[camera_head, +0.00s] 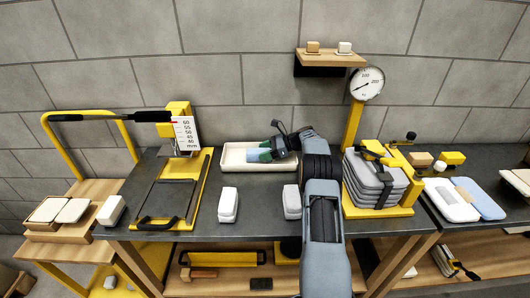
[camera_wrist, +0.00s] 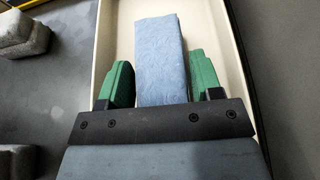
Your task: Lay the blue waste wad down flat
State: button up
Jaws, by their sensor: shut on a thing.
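The blue waste wad (camera_wrist: 160,48) is a light blue, rough-surfaced block. It lies lengthwise between the two green fingers of my gripper (camera_wrist: 161,66), which is shut on it. In the head view the wad (camera_head: 256,154) and my gripper (camera_head: 266,150) are over the cream tray (camera_head: 235,167), within its outline. The tray's pale floor and rim (camera_wrist: 103,35) show around the wad in the wrist view. The wad's near end is hidden by my gripper. I cannot tell whether its underside touches the tray floor.
White blocks stand on the dark bench in front of the tray, one at left (camera_head: 228,204) and one beside my arm (camera_head: 292,201). A yellow-framed press (camera_head: 174,190) is left of the tray. A yellow stand with stacked grey pads (camera_head: 375,180) and a dial (camera_head: 367,84) is right.

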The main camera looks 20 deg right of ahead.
jog(key=shift+f, duration=0.15)
jog(key=o, duration=1)
jog(key=shift+o, duration=0.2)
